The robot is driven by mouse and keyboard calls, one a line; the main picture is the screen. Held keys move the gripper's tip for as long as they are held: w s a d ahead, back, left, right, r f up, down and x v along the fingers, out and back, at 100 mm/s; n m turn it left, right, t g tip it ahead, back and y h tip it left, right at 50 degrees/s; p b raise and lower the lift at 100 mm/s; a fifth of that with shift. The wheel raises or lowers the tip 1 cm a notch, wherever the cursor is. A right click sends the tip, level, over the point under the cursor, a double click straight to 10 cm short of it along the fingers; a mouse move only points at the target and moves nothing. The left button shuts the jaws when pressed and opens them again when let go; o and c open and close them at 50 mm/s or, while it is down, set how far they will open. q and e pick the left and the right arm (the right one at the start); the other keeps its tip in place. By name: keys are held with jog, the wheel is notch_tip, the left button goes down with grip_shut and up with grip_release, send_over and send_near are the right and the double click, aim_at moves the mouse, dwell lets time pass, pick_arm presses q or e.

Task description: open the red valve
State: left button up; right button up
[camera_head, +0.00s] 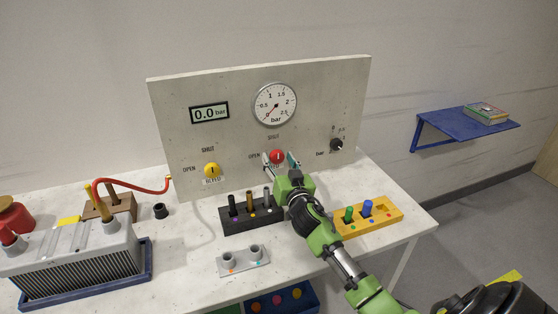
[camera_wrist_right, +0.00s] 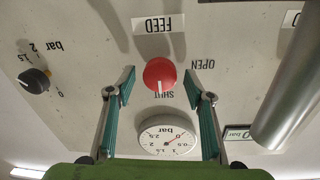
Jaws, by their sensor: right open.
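The red valve (camera_head: 277,156) is a round knob on the upright panel, between the SHUT and OPEN marks and above the FEED label. It shows large in the right wrist view (camera_wrist_right: 160,72), where the picture is upside down. Its white pointer line is toward SHUT. My right gripper (camera_head: 279,161) is open in front of the panel, with one finger on each side of the knob. In the wrist view both green fingers stand apart from the knob, with gaps on both sides. My left gripper is not in view.
The panel also bears a gauge (camera_head: 274,104) with its needle near 0, a 0.0 bar display (camera_head: 209,113), a yellow BLEED knob (camera_head: 212,170) and a black knob (camera_head: 336,145). A black peg block (camera_head: 236,225) and yellow tray (camera_head: 352,229) flank my right arm below.

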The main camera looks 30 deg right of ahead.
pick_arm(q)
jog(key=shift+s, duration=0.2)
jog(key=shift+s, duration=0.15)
pick_arm(e)
jog(key=c, duration=1.1)
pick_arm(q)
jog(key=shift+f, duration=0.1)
pick_arm(e)
jog(key=n+b, duration=0.1)
jog(key=n, duration=0.2)
jog(key=shift+f+n, duration=0.1)
jog(key=shift+n, duration=0.3)
jog(key=n, duration=0.5)
jog(key=shift+a+n+t+b, duration=0.1)
jog(key=shift+n+t+b, duration=0.2)
jog(key=n, duration=0.5)
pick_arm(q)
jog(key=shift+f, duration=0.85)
pick_arm(e)
jog(key=shift+f+n+y, duration=0.15)
jog(key=shift+n+y, duration=0.15)
jog(key=shift+n, duration=1.7)
jog(key=shift+n+t, duration=0.3)
